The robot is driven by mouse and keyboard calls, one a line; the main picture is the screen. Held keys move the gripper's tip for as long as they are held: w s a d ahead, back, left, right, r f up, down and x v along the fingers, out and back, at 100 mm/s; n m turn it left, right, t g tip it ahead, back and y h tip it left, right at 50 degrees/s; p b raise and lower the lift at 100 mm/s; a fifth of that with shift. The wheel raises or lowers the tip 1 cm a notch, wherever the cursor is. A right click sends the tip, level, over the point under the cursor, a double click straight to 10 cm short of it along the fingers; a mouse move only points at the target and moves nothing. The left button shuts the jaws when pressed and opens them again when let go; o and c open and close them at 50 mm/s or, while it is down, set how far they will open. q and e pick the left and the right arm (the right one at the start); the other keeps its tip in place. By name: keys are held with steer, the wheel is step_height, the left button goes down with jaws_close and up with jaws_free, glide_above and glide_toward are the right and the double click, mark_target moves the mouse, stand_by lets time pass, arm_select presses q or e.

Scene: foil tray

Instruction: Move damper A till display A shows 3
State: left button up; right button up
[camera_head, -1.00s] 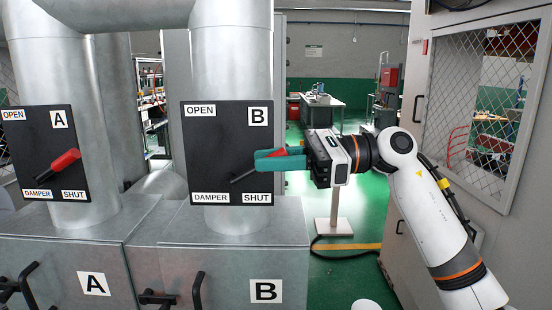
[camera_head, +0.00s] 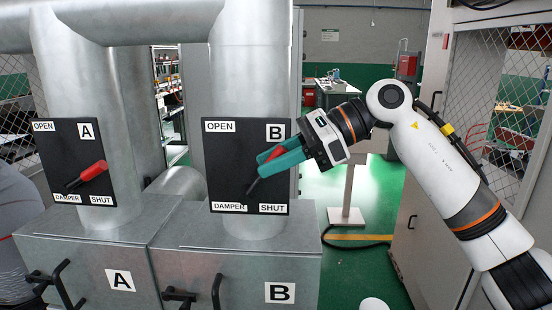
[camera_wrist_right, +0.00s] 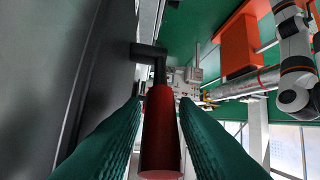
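Damper A's lever with a red handle (camera_head: 93,171) sits on the black panel A (camera_head: 60,150), pointing right and slightly up, with no gripper near it. Display A is not in view. My right gripper (camera_head: 272,164) is at damper B's lever on panel B (camera_head: 225,155). Its teal fingers straddle the red handle of B, which also shows in the wrist view (camera_wrist_right: 160,140). Narrow gaps show between the handle and both fingers, so the gripper looks open around it. B's lever points up and right. My left gripper is not in view.
Metal boxes marked A (camera_head: 90,250) and B (camera_head: 240,255) with black handles stand below the panels. Large ducts rise behind the panels. A mesh-windowed cabinet (camera_head: 440,200) is at right. Green floor lies open between.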

steer(key=p+v, duration=0.4)
steer(key=v, duration=0.8)
